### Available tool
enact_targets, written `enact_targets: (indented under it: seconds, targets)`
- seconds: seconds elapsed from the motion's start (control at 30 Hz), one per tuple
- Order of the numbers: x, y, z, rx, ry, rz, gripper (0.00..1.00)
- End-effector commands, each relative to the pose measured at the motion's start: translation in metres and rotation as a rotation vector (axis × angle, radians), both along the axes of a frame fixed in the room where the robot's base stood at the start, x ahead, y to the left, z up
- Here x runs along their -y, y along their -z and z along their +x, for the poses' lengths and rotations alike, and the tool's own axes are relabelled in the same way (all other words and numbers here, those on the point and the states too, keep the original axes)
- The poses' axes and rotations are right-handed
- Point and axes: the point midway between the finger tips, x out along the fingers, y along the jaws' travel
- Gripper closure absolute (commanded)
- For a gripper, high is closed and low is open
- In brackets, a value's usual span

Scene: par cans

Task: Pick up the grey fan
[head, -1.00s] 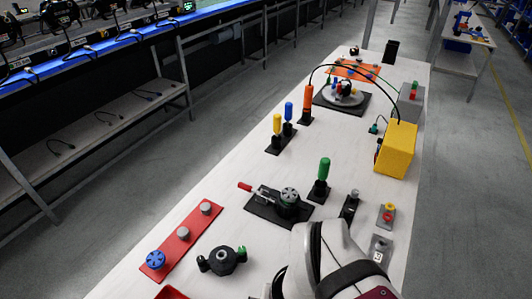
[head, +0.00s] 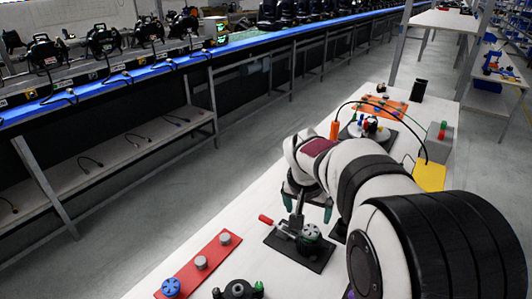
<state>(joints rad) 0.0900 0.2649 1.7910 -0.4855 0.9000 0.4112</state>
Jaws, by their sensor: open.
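The grey fan (head: 312,231) is a small round slotted wheel. It sits on a dark device with a red-tipped handle (head: 266,219), on a black plate (head: 287,253). My gripper (head: 307,208) points down just above and behind the fan in the picture. Its two dark green fingertips are spread apart and nothing shows held between them. The fan's top is visible below the fingers, and the gap between them cannot be judged exactly.
A red plate (head: 184,282) with grey knobs and a blue wheel (head: 171,288) lies at front left. A black part (head: 238,290) is at the bottom. A yellow box (head: 429,177) and grey box (head: 440,143) stand right, partly behind my arm.

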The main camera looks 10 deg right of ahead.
Motion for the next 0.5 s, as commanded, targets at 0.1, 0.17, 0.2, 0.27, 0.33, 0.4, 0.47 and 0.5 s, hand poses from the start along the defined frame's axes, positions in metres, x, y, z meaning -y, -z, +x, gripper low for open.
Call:
enact_targets:
  seconds: [0.1,0.17,0.2,0.27,0.33,0.4,0.47,0.5]
  targets:
    - [0.009,0.016,0.020,0.017,0.003,-0.015,0.04]
    - [0.012,0.030,0.025,0.016,0.002,-0.015,0.04]
    - [0.015,0.042,0.029,0.016,0.003,-0.014,0.04]
    - [0.019,0.059,0.034,0.014,0.003,-0.013,0.04]
    - [0.023,0.076,0.040,0.015,0.003,-0.014,0.04]
    - [0.026,0.089,0.045,0.017,0.004,-0.013,0.04]
    - [0.028,0.096,0.048,0.018,0.002,-0.014,0.04]
    - [0.028,0.100,0.049,0.017,0.003,-0.014,0.04]
